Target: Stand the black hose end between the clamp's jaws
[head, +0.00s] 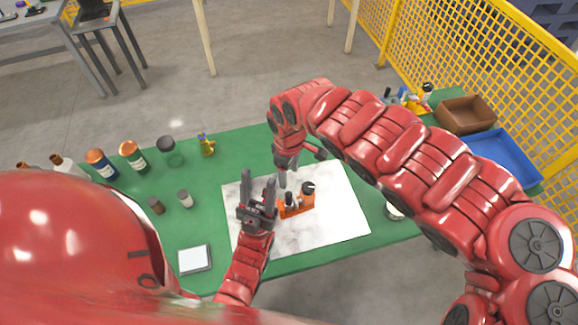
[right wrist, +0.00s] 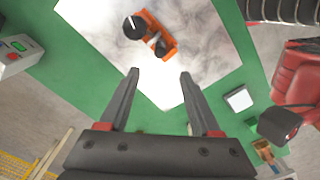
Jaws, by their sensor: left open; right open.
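The orange clamp (head: 297,209) lies on the white sheet (head: 340,215). It also shows in the right wrist view (right wrist: 148,20). A black round piece (head: 308,188) sits at one end of it, also seen in the right wrist view (right wrist: 134,27). A smaller dark piece (head: 290,199) is at its middle; I cannot tell which is the hose end or whether it stands between the jaws. My left gripper (head: 259,185) is open, fingers up, just left of the clamp. My right gripper (head: 287,172) is open above and behind the clamp; its fingers look empty in the right wrist view (right wrist: 160,85).
The sheet lies on a green table (head: 240,150). Several bottles and jars stand at the left, with a white square pad (head: 194,260) at the front. A brown bin (head: 466,114) and a blue tray (head: 505,158) are at the right. Bare sheet lies right of the clamp.

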